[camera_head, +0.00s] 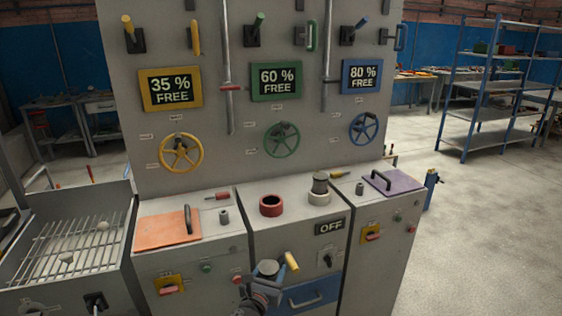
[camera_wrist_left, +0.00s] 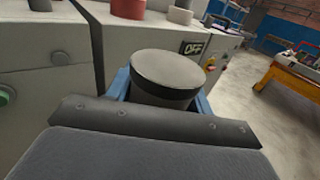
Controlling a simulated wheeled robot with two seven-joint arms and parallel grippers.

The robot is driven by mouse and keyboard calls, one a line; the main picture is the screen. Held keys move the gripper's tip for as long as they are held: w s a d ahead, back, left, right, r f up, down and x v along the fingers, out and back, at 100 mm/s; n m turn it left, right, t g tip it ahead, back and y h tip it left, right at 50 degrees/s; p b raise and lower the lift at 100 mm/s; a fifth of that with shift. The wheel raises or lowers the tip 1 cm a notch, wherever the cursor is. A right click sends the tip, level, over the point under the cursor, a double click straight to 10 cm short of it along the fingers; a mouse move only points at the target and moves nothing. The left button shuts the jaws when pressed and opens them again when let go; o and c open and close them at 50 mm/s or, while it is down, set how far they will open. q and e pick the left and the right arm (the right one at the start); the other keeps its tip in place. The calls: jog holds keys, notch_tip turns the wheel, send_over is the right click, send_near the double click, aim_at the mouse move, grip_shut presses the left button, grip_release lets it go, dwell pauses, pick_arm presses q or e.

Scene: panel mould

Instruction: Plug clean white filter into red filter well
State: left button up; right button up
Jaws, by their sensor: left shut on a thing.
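The red filter well (camera_head: 271,205) is a red ring with a dark opening, on top of the middle cabinet. My left gripper (camera_head: 266,278) is in front of that cabinet, lower than its top. It is shut on a round filter (camera_wrist_left: 166,80), which has a pale grey top and a darker side in the left wrist view. Blue gripper parts show on both sides of it. The held filter (camera_head: 267,267) is apart from the red well. A white well (camera_head: 319,198) to the right has a dark grey cylinder (camera_head: 320,182) in it. My right gripper is in neither view.
An orange pad with a handle (camera_head: 168,226) lies on the left cabinet, and a purple one (camera_head: 390,183) on the right. A small grey cylinder (camera_head: 224,217) stands left of the red well. A yellow handle (camera_head: 291,261) is beside my left gripper. A wire grate (camera_head: 75,245) is at far left.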

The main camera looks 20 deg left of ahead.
pick_arm(q)
jog(key=w+a+r+p, duration=0.2)
jog(key=w+a+r, duration=0.1)
jog(key=w+r, duration=0.7)
jog(key=w+a+r+h+p, duration=0.1)
jog(key=w+a+r+p, duration=0.2)
jog(key=w+r, duration=0.8)
jog(key=w+a, duration=0.1)
jog(key=w, duration=0.7)
jog(key=shift+a+m, duration=0.3)
jog(key=shift+m, duration=0.1)
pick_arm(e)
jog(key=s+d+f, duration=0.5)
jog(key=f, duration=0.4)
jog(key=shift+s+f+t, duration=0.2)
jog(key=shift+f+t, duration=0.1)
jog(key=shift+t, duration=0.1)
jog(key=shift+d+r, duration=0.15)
pick_arm(q)
jog(key=shift+s+f+b, duration=0.1)
jog(key=shift+f+b, duration=1.25)
jog(key=shift+f, duration=1.55)
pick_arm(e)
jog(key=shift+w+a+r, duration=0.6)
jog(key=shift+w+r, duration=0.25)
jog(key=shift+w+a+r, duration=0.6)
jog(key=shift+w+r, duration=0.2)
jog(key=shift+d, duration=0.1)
